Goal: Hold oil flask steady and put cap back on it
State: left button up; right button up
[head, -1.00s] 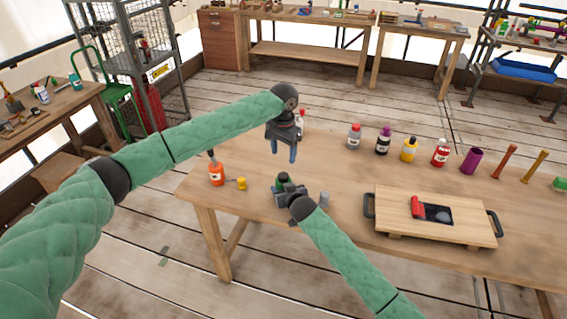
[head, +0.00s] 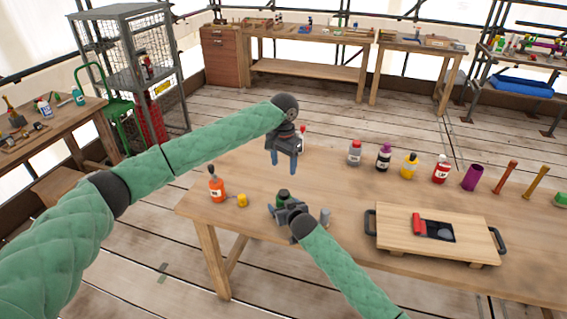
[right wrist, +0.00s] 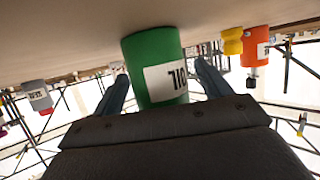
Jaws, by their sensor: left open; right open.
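The green oil flask (head: 283,193) stands on the wooden table, with a dark top in the head view. In the right wrist view, which is upside down, the flask (right wrist: 150,50) with its white label stands between the spread fingers of my right gripper (right wrist: 161,75). My right gripper (head: 289,209) is open around the flask; firm contact is not visible. My left gripper (head: 285,165) is open and empty, fingers down, above the table behind the flask. A small grey cylinder (head: 325,215) stands right of the flask; I cannot tell whether it is the cap.
An orange bottle (head: 216,189) and a small yellow cylinder (head: 242,200) stand to the left. Several bottles, including a red one (head: 441,170), line the table's back. A wooden board (head: 400,235) with handles lies at the right. The table between is mostly clear.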

jog(key=shift+s+d+r+b, duration=0.1)
jog(key=shift+s+d+b, duration=0.2)
jog(key=shift+s, duration=0.25)
jog(key=b+v, duration=0.1)
jog(key=v, duration=0.4)
jog(key=shift+a+b, duration=0.1)
jog(key=shift+b, duration=0.25)
jog(key=shift+v, duration=0.8)
